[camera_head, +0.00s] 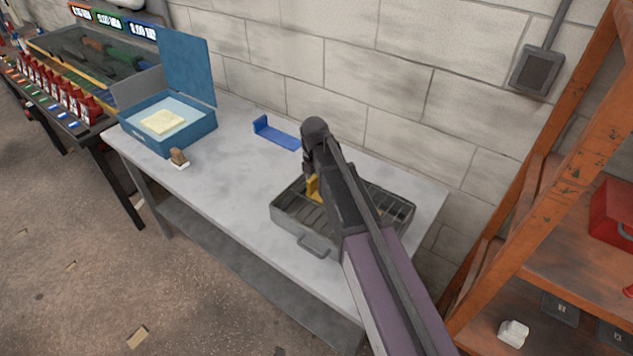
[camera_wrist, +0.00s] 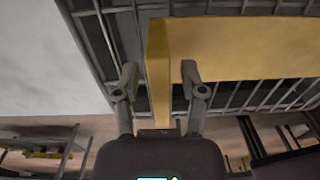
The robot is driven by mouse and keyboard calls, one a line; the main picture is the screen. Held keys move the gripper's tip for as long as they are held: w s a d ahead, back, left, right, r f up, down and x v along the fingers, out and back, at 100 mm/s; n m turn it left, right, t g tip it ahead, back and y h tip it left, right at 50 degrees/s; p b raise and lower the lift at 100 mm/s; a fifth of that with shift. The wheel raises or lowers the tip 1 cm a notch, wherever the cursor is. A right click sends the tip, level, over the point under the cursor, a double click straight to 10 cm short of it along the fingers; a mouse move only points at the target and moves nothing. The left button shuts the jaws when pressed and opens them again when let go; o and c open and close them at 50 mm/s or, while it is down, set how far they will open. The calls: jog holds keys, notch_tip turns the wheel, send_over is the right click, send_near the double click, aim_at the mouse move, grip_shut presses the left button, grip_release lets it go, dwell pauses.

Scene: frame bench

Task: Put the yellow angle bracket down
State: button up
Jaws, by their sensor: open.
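The yellow angle bracket (camera_head: 313,189) is at the grey metal tray (camera_head: 284,216) with a slatted rack, partly hidden behind my arm in the head view. In the wrist view the bracket (camera_wrist: 235,48) lies over the rack bars, its upright flange standing between my fingers. My gripper (camera_wrist: 160,74) is open, one finger on each side of the flange with visible gaps. Whether the bracket fully rests on the rack is hard to tell. In the head view my arm hides most of the gripper.
The tray stands on a grey bench (camera_head: 223,183) against a block wall. A blue bracket-shaped piece (camera_head: 277,136) lies behind it. An open blue box (camera_head: 195,133) and a small brown block (camera_head: 179,157) are at left. An orange shelf (camera_head: 545,170) stands at right. The bench middle is clear.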

jog(key=shift+a+r+p, duration=0.1)
jog(key=shift+r+p, duration=5.8)
jog(key=shift+r, duration=0.15)
jog(key=shift+s+d, duration=0.1)
jog(key=shift+d, duration=0.2)
jog(key=s+d+m, duration=0.8)
jog(key=d+m, duration=0.2)
jog(key=m, duration=0.4)
jog(key=s+d+m, duration=0.9)
jog(key=d+m, duration=0.1)
jog(key=m, duration=0.5)
jog(key=shift+d, duration=0.25)
jog(key=shift+a, duration=0.1)
